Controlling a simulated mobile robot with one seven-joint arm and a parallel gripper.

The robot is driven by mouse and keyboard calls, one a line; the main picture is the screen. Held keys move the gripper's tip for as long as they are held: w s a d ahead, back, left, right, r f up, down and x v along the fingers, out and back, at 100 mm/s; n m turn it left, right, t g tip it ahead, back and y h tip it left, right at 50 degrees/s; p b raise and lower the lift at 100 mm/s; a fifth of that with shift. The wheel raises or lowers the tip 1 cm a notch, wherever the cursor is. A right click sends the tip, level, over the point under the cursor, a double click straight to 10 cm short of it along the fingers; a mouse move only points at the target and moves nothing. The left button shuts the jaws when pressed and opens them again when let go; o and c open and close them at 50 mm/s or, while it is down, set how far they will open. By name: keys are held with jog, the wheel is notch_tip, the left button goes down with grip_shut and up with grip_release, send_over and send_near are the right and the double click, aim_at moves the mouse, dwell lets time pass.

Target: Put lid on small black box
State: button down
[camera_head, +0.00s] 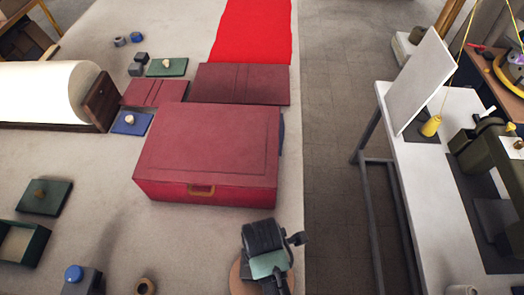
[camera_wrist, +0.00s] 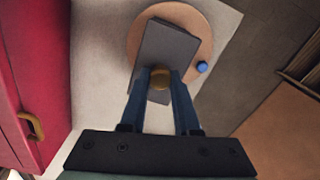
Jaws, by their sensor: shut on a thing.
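My gripper (camera_wrist: 161,78) is shut on the round brass-coloured knob (camera_wrist: 160,77) of a dark grey lid in the wrist view. The flat rectangular lid (camera_wrist: 168,43) sits turned at an angle over a round tan disc (camera_wrist: 137,40). I cannot tell whether it touches the disc. In the head view my gripper (camera_head: 268,268) is at the bottom, over the disc (camera_head: 237,280), and its fingertips and the lid are hidden. I cannot pick out the small black box with certainty. A dark box-like thing (camera_head: 88,283) with a blue round top stands at the bottom left.
A large red box (camera_head: 205,145) with a brass handle lies left of my gripper. Green lids (camera_head: 45,196), a blue lid (camera_head: 131,122) and an open green box (camera_head: 24,244) lie further left. A small blue ball (camera_wrist: 202,67) is by the disc. A white table (camera_head: 432,205) stands right.

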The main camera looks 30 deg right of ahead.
jog(key=shift+f+b, duration=1.55)
jog(key=shift+f, duration=0.9)
jog(key=c, duration=0.6)
grip_release()
jog(key=shift+o, duration=0.2)
notch_tip(320, 180, up, 12)
jog(key=shift+r, duration=0.1)
jog(key=shift+r+p, duration=0.4)
jog(key=shift+p, duration=0.15)
